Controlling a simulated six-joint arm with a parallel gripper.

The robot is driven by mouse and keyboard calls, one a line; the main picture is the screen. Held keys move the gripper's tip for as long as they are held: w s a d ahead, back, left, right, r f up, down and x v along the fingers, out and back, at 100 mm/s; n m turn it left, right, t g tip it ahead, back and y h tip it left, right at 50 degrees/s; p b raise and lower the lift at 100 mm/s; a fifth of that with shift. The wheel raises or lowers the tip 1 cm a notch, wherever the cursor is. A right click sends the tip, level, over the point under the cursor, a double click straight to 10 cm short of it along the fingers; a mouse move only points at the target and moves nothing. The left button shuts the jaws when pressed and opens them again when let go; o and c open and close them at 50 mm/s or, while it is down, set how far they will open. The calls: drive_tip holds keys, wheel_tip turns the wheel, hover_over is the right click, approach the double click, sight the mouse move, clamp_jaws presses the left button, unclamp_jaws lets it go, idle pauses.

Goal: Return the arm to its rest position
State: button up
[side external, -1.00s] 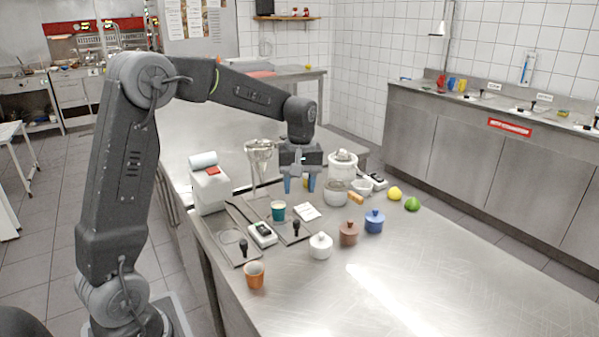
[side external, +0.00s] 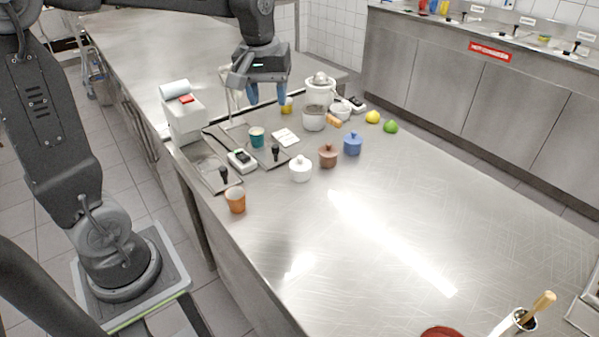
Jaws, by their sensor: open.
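My gripper (side external: 268,98) hangs fingers-down over the far part of the steel worktop (side external: 400,215). Its two blue fingers are apart, with nothing seen held between them. It is left of the white juicer (side external: 320,88) and overlaps the glass dripper on its stand (side external: 233,98) in the picture. A small yellow object (side external: 287,105) shows just beside the right finger; I cannot tell whether they touch. My arm reaches in from the upper left, partly cut off by the top edge.
A teal cup (side external: 257,137), a scale (side external: 242,161), an orange cup (side external: 235,200) and a white dispenser (side external: 184,115) stand on the left. White (side external: 300,170), brown (side external: 328,156) and blue (side external: 352,144) lidded pots stand nearer. A lemon (side external: 372,117) and lime (side external: 390,127) lie right. The worktop's near middle is clear.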

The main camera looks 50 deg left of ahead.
drive_tip(key=s+d+m+t, duration=0.2)
drive_tip(key=s+d+m, duration=0.2)
drive_tip(key=s, duration=0.3)
drive_tip(key=s+d+f+m+t, duration=0.1)
drive_tip(key=s+d+m, duration=0.3)
drive_tip(key=s, duration=0.4)
drive_tip(key=shift+s+d+f+m+t, duration=0.3)
drive_tip(key=shift+d+m+t, duration=0.15)
drive_tip(key=shift+t, duration=0.15)
